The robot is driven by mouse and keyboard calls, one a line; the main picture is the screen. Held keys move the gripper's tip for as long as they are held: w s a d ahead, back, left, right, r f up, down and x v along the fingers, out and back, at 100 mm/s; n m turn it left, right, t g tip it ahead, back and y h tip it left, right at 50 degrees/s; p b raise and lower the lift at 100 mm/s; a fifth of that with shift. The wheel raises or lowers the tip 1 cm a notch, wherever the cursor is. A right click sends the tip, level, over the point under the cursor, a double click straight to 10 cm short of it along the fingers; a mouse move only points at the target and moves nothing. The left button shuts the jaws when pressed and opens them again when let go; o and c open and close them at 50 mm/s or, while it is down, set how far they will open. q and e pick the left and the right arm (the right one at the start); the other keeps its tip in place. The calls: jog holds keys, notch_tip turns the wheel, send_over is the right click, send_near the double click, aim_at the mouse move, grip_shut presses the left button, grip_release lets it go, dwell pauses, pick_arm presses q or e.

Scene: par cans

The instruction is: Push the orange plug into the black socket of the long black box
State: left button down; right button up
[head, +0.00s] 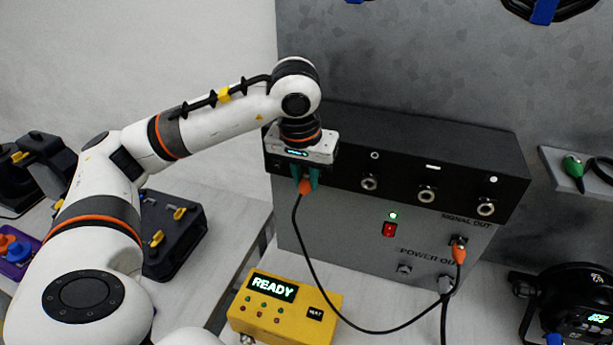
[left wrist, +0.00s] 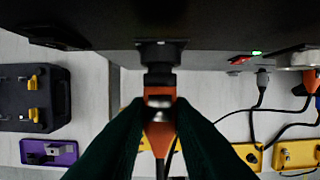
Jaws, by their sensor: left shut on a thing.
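The long black box (head: 405,150) sits on top of a grey cabinet. My left gripper (head: 304,180) is at the box's left end, its dark green fingers pointing down and shut on the orange plug (head: 305,188). In the left wrist view the orange plug (left wrist: 159,135) is between the fingertips, in line with the black socket (left wrist: 161,52) under the box. The plug's front meets the dark socket parts; I cannot tell how deep it sits. In the head view the gripper hides this socket. A black cable (head: 318,277) hangs from the plug. My right gripper is out of view.
The grey cabinet (head: 330,245) has a red switch (head: 389,229) and another orange plug (head: 459,254) at its right. A yellow box (head: 270,322) reading READY stands in front. Black cases (head: 180,250) lie left; a black lamp (head: 575,300) stands right.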

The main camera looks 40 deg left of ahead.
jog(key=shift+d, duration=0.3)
pick_arm(q)
jog(key=shift+w+a, duration=0.1)
jog(key=shift+w, duration=0.2)
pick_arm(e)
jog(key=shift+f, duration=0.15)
pick_arm(q)
jog(key=shift+b, duration=0.5)
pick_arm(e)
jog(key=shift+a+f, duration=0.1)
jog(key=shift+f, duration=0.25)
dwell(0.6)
pick_arm(q)
jog(key=shift+w+a, duration=0.2)
jog(key=shift+w, duration=0.45)
dwell(0.6)
jog(key=c, duration=1.2)
grip_release()
jog(key=shift+r, duration=0.1)
